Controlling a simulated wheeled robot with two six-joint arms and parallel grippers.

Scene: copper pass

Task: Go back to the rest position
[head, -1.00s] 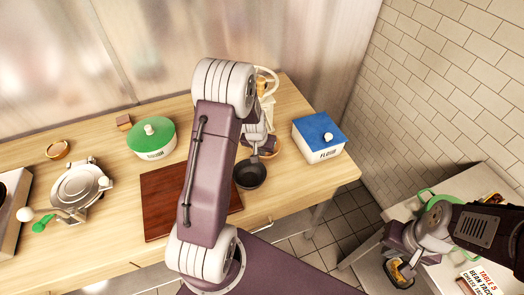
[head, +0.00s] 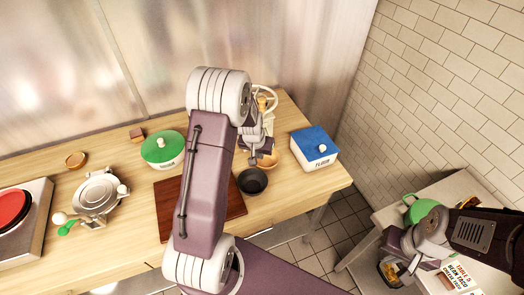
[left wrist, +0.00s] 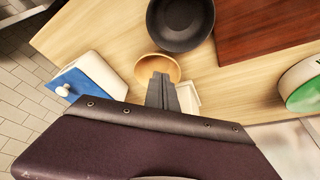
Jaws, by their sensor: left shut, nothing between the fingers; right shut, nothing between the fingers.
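My left arm rises in the middle of the head view. Its gripper (head: 262,152) hangs over the counter near the wooden bowl and the dark bowl. In the left wrist view the left fingers (left wrist: 161,88) are together with nothing between them, in front of the wooden bowl (left wrist: 158,69).
The counter holds a blue-lidded flour box (head: 315,150), a green-lidded pot (head: 163,152), a dark bowl (head: 252,181), a brown board (head: 228,203), a metal press (head: 97,193) and a red-topped burner (head: 12,208). The side table holds a green pot (head: 420,209) and a printed card (head: 458,276).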

